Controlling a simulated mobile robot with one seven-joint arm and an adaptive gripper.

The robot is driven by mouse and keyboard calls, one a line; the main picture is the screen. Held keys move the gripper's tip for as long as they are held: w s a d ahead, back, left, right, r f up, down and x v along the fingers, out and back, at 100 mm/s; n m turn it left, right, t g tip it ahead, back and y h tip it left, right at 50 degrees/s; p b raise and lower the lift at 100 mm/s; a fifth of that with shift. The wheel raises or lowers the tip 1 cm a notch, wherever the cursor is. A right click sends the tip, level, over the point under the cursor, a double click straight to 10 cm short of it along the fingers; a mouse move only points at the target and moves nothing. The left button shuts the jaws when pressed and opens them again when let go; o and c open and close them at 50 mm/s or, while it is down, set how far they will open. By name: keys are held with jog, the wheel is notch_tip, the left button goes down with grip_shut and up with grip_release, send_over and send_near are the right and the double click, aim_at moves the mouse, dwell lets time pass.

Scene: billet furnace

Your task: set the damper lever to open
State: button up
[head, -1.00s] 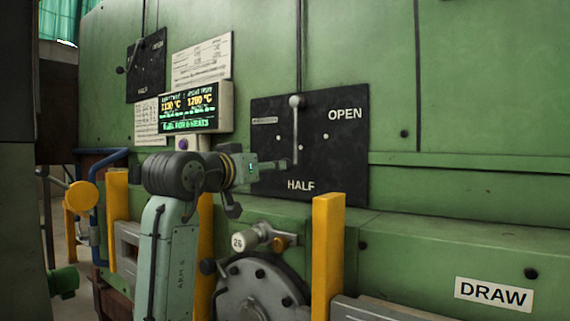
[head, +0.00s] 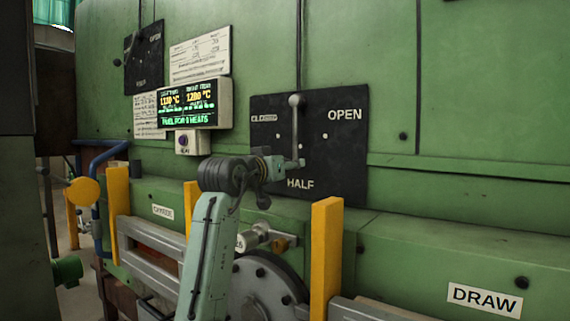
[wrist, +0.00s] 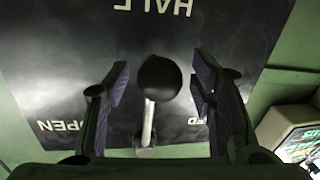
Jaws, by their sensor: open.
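The damper lever (head: 295,128) is a thin pale rod on a black plate (head: 345,160) marked OPEN at right and HALF at the bottom. It hangs straight down from a pale round hub, pointing at HALF. In the wrist view, which is upside down, its dark ball knob (wrist: 158,78) sits between the two fingers of my gripper (wrist: 158,95). The fingers are open, with gaps showing on both sides of the knob. In the head view my gripper (head: 292,164) is at the lever's lower end and hides the knob.
A second black lever plate (head: 145,62) and a lit display (head: 188,104) are on the green wall at left. Yellow posts (head: 326,255) and a round grey flange (head: 262,288) stand below the plate. The wall right of the plate is mostly clear.

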jog(key=shift+c, duration=0.3)
grip_shut()
dwell(0.5)
